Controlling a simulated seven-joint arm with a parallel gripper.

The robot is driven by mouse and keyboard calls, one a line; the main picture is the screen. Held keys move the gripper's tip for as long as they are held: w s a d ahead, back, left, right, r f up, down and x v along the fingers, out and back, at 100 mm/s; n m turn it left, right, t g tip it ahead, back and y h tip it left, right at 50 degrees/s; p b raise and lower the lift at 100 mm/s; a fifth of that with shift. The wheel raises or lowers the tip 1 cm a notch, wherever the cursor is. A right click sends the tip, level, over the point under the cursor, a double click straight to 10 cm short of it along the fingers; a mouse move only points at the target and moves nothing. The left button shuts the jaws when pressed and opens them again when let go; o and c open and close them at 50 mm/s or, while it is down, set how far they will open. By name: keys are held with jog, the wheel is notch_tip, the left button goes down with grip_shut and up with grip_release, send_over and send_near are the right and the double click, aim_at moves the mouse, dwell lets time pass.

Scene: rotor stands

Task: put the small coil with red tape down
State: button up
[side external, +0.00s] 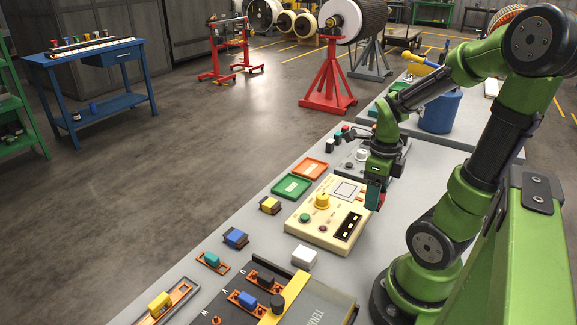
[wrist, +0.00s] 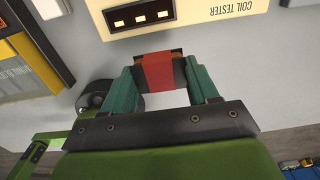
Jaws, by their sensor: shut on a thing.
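The small coil with red tape (wrist: 158,71) is dark with a wide red band around its middle. My gripper (wrist: 161,76) is shut on it, with one teal finger at each end. In the side external view my gripper (side external: 376,192) hangs beside the right edge of the cream coil tester (side external: 325,212), and only a bit of red shows at the fingers. In the wrist view the coil is just in front of the tester's socket edge (wrist: 190,18), apart from the sockets. The coil's exact height over the bench is hard to tell.
An orange tray (side external: 307,169) and a green tray (side external: 291,187) lie beyond the tester. Yellow (side external: 270,205), blue (side external: 235,238) and teal (side external: 212,260) coils line the bench edge. A white block (side external: 304,257) and a terminal box (side external: 315,300) stand nearer. Bare bench lies right of the tester.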

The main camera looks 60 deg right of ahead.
jog(key=w+d+f, duration=0.1)
jog(key=w+d, duration=0.1)
jog(key=w+d+f, duration=0.1)
jog(key=w+d, duration=0.1)
jog(key=w, duration=0.1)
jog(key=w+d+f, duration=0.2)
jog(key=shift+w, duration=0.3)
jog(key=w+d, duration=0.1)
jog(key=w, duration=0.1)
jog(key=w+d+f, duration=0.1)
jog(key=w, duration=0.1)
jog(key=w+d, duration=0.1)
jog(key=w, duration=0.1)
jog(key=shift+w+f, duration=0.35)
jog(key=shift+w, duration=0.05)
jog(key=shift+w+d+r, duration=0.15)
jog(key=shift+w, duration=0.15)
send_over(310, 169)
jog(key=shift+s+f, duration=0.1)
jog(key=shift+f, duration=2.35)
jog(key=shift+f, duration=0.2)
jog(key=o, duration=0.9)
